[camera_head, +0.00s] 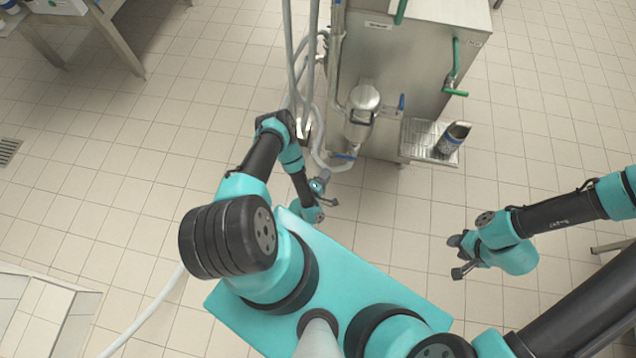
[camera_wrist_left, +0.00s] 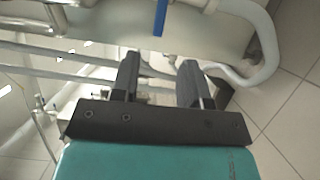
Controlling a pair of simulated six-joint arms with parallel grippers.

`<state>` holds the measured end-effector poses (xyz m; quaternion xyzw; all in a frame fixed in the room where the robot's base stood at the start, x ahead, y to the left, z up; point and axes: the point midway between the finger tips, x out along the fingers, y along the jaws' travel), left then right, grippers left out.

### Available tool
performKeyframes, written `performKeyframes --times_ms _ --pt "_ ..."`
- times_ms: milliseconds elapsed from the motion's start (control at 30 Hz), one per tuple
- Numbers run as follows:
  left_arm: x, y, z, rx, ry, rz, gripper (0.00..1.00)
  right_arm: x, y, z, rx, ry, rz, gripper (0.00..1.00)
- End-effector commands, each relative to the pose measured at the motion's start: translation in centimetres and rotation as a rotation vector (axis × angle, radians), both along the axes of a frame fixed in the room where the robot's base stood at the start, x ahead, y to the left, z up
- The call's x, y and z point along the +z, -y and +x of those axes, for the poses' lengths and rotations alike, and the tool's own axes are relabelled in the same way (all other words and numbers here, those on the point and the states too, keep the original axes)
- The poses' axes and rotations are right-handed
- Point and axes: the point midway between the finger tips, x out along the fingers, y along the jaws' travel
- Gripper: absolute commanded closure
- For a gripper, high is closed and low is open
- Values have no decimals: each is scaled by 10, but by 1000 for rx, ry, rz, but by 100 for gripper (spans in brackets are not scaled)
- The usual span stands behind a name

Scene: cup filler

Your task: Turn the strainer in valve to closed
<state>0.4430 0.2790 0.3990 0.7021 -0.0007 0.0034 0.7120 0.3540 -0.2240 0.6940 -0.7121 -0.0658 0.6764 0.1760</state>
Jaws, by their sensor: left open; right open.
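The metal strainer (camera_head: 362,100) is an upright cylinder on the side of the steel machine. A blue valve handle (camera_head: 343,156) is on the pipe low beneath it, and another blue handle (camera_head: 402,102) stands to its right. I cannot read which is the strainer in valve. My left gripper (camera_head: 329,194) is open and empty, below the lower blue handle in the picture. In the left wrist view its two black fingers (camera_wrist_left: 160,76) are apart, and a blue handle (camera_wrist_left: 161,17) shows beyond them, not touched. My right gripper (camera_head: 456,257) is open and empty over the floor.
The steel machine (camera_head: 425,60) has green handles (camera_head: 455,92) and a drip tray (camera_head: 420,139) with a dark-and-steel cup (camera_head: 453,138). Grey hoses (camera_head: 318,150) run beside my left arm. The tiled floor (camera_head: 540,130) to the right is clear.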

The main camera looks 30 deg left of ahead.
Motion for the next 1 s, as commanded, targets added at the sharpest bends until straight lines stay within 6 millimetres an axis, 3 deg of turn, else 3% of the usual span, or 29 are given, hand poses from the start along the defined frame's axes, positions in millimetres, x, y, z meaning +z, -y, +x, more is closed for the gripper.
performKeyframes --times_ms 200,400,1000 --pt "-1 0 -37 3 -2 -3 58 0 0 0 0 0 0 57" --pt "-1 0 -56 1 -2 -2 58 0 0 0 0 0 0 57" --pt "0 1 -59 -1 -1 0 58 0 0 0 0 0 0 57"
